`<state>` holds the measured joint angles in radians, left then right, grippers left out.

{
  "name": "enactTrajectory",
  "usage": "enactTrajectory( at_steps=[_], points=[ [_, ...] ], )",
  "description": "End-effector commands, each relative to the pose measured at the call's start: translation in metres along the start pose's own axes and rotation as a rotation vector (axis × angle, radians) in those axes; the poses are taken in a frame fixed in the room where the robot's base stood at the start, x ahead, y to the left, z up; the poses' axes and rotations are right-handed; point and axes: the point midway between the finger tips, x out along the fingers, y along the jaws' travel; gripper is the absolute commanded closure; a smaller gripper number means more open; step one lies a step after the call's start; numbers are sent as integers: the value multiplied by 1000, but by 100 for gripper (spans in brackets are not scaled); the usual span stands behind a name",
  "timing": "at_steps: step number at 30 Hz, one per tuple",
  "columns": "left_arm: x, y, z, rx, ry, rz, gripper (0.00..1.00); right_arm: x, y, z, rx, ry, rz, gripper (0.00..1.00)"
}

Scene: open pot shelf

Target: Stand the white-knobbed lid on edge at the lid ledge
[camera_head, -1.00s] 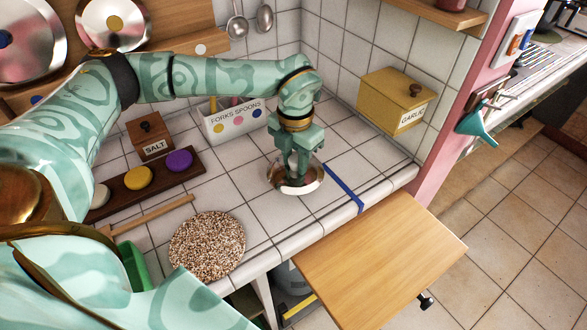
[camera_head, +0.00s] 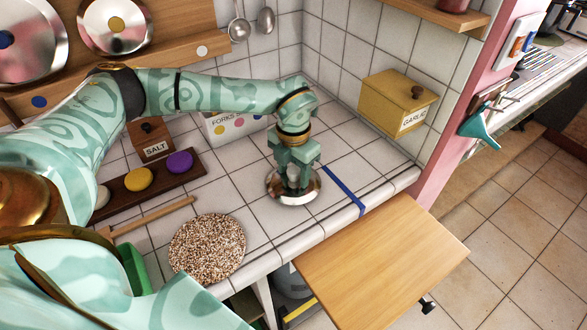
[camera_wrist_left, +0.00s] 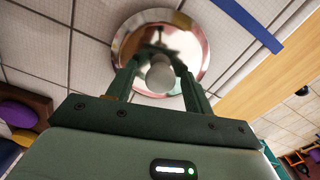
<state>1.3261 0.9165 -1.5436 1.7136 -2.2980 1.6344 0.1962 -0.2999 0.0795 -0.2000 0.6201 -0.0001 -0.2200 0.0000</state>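The white-knobbed lid (camera_head: 281,197), a shiny steel disc, lies on the tiled counter, knob up. Its white knob (camera_wrist_left: 160,76) stands between the fingers of my left gripper (camera_head: 293,178). In the left wrist view the fingers are apart, with a small gap on each side of the knob, so the gripper is open around it. The lid ledge (camera_head: 165,60) is the wooden rack at the back left, with a white dot (camera_head: 201,51) near its right end. Two steel lids lean there, one with a yellow knob (camera_head: 115,25), one with a blue. My right gripper is out of view.
A forks and spoons box (camera_head: 225,127), a salt box (camera_head: 150,139) and a wooden strip with coloured discs (camera_head: 139,179) stand behind and left. A speckled round mat (camera_head: 207,247) lies in front. Blue tape (camera_head: 343,190) is right of the lid. Ladles (camera_head: 238,25) hang behind.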

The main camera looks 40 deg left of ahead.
Motion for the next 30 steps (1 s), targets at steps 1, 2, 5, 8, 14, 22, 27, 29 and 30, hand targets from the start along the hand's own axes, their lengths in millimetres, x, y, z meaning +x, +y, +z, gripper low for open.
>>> enactTrajectory(
  at_steps=[1, 2, 5, 8, 14, 22, 27, 29, 30],
  points=[
    [0, 0, 0, 0, 0, 0, 48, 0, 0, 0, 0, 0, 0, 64],
    [0, 0, 0, 0, 0, 0, 48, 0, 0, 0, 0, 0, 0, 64],
    [2, 0, 0, 0, 0, 0, 48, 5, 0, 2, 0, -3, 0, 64],
    [-2, 0, 1, 0, -1, 0, 48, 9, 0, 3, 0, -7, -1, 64],
    [-62, 1, 0, -1, -6, 0, 48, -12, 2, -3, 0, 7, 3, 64],
    [-132, 0, 0, 0, -5, 0, 48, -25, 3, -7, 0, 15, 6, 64],
    [-155, 1, 0, -1, -2, 0, 48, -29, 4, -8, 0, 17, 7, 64],
    [-160, 1, 0, 0, -2, 0, 48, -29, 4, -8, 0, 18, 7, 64],
    [-161, 1, 0, 0, -2, 0, 48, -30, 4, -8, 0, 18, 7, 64]
  ],
)
